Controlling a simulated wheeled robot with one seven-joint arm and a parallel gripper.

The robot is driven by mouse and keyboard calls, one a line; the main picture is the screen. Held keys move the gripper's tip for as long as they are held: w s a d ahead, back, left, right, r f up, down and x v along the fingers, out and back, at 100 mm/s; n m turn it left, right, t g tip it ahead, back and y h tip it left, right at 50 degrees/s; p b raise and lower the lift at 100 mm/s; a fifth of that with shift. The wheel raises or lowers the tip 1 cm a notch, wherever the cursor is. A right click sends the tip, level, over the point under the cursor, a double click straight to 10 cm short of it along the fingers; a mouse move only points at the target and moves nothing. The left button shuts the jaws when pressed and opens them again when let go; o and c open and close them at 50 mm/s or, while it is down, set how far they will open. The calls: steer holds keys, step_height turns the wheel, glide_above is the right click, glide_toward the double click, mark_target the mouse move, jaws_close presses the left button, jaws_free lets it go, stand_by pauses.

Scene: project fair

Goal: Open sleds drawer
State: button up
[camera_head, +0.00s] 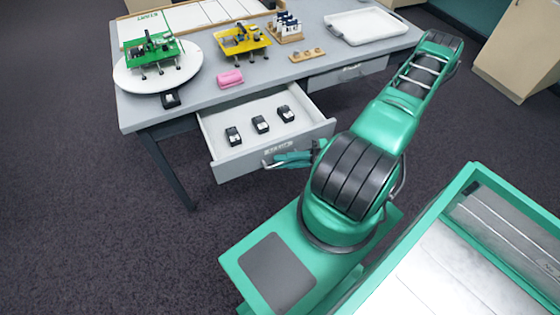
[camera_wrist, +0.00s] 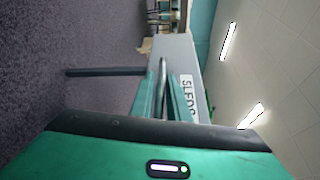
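The sleds drawer (camera_head: 222,168) is pulled well out from under the grey table, its inside showing from above. Several small black sleds with white tops lie in it, among them the middle one (camera_head: 260,124). A white label reading SLEDS (camera_wrist: 187,95) is on the drawer front in the wrist view. My gripper (camera_head: 283,160) is at the drawer front, its green fingers on either side of the metal handle (camera_wrist: 162,75). They look closed on it, though the contact itself is partly hidden.
A second, closed drawer (camera_head: 348,73) is to the right under the table (camera_head: 205,92). On top are a round white turntable (camera_head: 128,82), green and yellow models, a pink block (camera_head: 230,78) and a white tray (camera_head: 365,26). The dark floor left of the drawer is clear.

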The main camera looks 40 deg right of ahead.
steer(key=shift+o, duration=0.9)
steer(key=shift+a, duration=0.1)
steer(key=f+v, duration=0.1)
steer(key=v, duration=0.9)
steer(key=shift+s+d+r, duration=0.25)
steer(key=shift+d+r, duration=0.1)
steer(key=shift+r, duration=0.2)
step_height(320, 180, up, 20)
steer(key=w+n+g+h, duration=0.1)
steer(key=n+g+h, duration=0.3)
steer(key=g+h, duration=0.6)
steer(key=s+a+r+h, duration=0.1)
steer(key=s+a+r, duration=0.1)
steer(key=r, duration=0.4)
steer(key=s+a+r+m+h, duration=0.1)
steer(key=s+a+r+h, duration=0.1)
steer(key=r, duration=0.5)
steer(key=shift+s+a+h, duration=0.3)
steer(key=shift+s+a, duration=0.5)
steer(key=shift+s, duration=0.15)
